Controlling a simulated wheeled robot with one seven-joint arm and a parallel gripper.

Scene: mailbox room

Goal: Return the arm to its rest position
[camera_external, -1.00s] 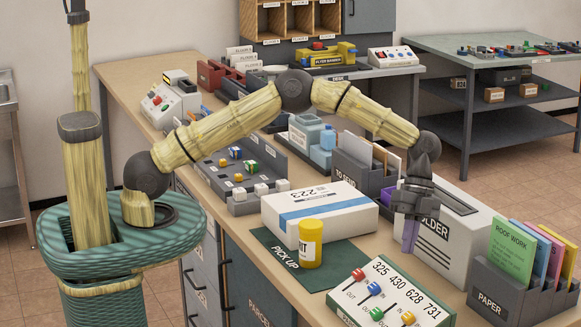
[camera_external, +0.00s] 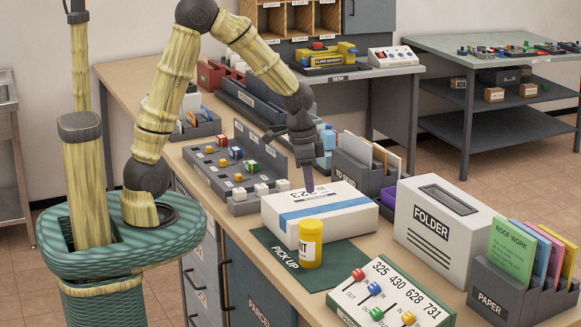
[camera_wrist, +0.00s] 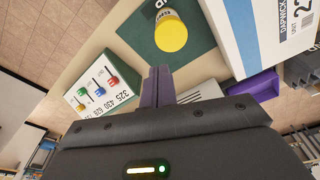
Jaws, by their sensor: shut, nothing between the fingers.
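My gripper (camera_external: 308,184) is shut and empty. In the external view its purple fingers point down just above or in front of the back of the white parcel (camera_external: 345,219) with the blue stripe; I cannot tell whether they touch it. My arm is bent up, with its elbow at the top of the picture. In the wrist view the closed fingers (camera_wrist: 158,82) show with nothing between them, and the yellow jar (camera_wrist: 171,33) and the parcel (camera_wrist: 262,35) are beyond them.
The yellow jar (camera_external: 311,244) stands on the green pick-up mat (camera_external: 275,248). The folder box (camera_external: 447,225), paper holder (camera_external: 500,294) and lever panel (camera_external: 365,305) are on the right. A button panel (camera_external: 220,172) lies left of the parcel. Open floor lies between the tables.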

